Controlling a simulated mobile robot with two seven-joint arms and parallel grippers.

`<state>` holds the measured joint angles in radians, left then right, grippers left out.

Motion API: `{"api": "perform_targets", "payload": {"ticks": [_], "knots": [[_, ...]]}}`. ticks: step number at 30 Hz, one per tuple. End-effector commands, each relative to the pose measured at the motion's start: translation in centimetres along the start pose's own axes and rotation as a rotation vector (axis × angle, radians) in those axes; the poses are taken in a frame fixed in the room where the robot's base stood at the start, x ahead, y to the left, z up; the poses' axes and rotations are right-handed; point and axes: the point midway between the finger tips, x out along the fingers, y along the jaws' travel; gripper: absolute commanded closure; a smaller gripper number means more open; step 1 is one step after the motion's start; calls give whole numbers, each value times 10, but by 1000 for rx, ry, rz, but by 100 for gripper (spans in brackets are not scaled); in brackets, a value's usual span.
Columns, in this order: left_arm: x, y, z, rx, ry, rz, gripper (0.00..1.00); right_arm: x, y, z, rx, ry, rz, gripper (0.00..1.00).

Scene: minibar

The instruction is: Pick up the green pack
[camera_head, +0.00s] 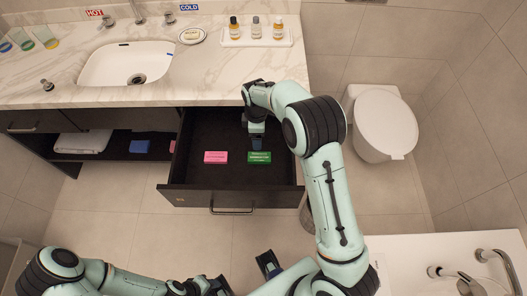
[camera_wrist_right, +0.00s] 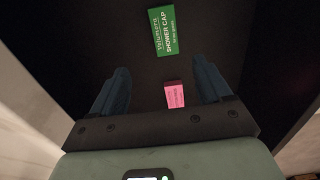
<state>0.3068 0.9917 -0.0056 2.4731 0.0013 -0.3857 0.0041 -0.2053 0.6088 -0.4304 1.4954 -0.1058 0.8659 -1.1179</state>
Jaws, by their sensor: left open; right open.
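The green pack (camera_head: 259,157), labelled shower cap, lies flat in the open drawer (camera_head: 233,188). My right gripper (camera_head: 257,143) reaches down into the drawer just behind it, partly hidden by its own arm. In the right wrist view the fingers of the right gripper (camera_wrist_right: 163,76) are spread with nothing held, and the green pack (camera_wrist_right: 164,31) shows beyond the fingertips. A smaller pink pack (camera_wrist_right: 175,94) appears between the fingers, apart from them. My left gripper (camera_head: 245,275) is open and empty at the bottom of the head view.
The pink pack (camera_head: 215,157) lies left of the green one in the drawer. The drawer's front wall and sides surround both. The counter (camera_head: 220,80) overhangs behind, with a sink (camera_head: 125,62) and a tray of bottles (camera_head: 256,42). A toilet (camera_head: 384,125) stands to the right.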

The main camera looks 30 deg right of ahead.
Motion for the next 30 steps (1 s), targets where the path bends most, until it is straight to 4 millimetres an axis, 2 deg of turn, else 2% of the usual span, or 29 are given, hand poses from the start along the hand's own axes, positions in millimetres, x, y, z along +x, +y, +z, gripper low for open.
{"api": "perform_targets", "payload": {"ticks": [12, 19, 27, 30], "knots": [[3, -2, 1, -2, -2, -1, 57, 70, -2, 0, -2, -1, -6, 22], [3, -2, 1, -1, -1, -1, 57, 86, -3, 1, 0, -1, -5, 22], [2, -1, 0, -1, -1, 0, 57, 124, -9, 6, -1, -1, -4, 22], [2, -1, 0, -1, -1, 0, 57, 131, -9, 5, 0, 0, -3, 22]]}}
